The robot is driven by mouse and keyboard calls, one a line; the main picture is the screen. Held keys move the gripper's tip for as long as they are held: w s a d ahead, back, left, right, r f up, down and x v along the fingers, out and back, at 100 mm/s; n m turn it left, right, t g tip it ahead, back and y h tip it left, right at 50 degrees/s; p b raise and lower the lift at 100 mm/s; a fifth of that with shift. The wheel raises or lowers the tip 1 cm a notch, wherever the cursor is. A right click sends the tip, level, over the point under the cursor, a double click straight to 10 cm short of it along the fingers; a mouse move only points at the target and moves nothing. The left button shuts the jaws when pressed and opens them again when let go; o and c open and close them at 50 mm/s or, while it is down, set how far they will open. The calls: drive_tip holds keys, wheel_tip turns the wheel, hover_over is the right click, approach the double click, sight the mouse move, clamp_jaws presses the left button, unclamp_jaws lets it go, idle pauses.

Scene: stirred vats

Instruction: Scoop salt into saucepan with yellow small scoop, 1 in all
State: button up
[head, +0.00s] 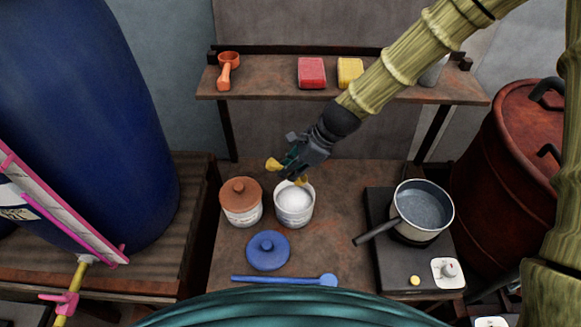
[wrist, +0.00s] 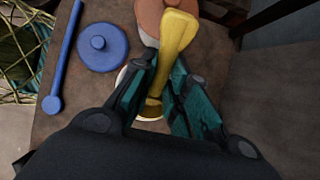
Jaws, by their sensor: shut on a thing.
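The yellow small scoop (head: 273,164) is held in my gripper (head: 292,165), just above the open white jar of salt (head: 294,206). In the wrist view, the teal fingers of my gripper (wrist: 160,80) are closed on the scoop (wrist: 178,32). Its handle sticks out beyond the fingers and its lower end is between them, over the jar. I cannot tell whether the scoop touches the salt or holds any. The grey saucepan (head: 423,208) stands on the hotplate at the right, its handle pointing left and toward me.
A jar with a terracotta lid (head: 241,203) stands left of the salt. A blue lid (head: 267,250) and a long blue spoon (head: 285,280) lie in front. The hotplate (head: 385,262) has a knob. The shelf (head: 270,78) behind holds an orange scoop (head: 228,70) and red and yellow blocks.

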drive_tip(key=shift+f+b, duration=3.5)
drive_tip(key=shift+f, duration=2.2)
drive_tip(key=shift+r, duration=0.1)
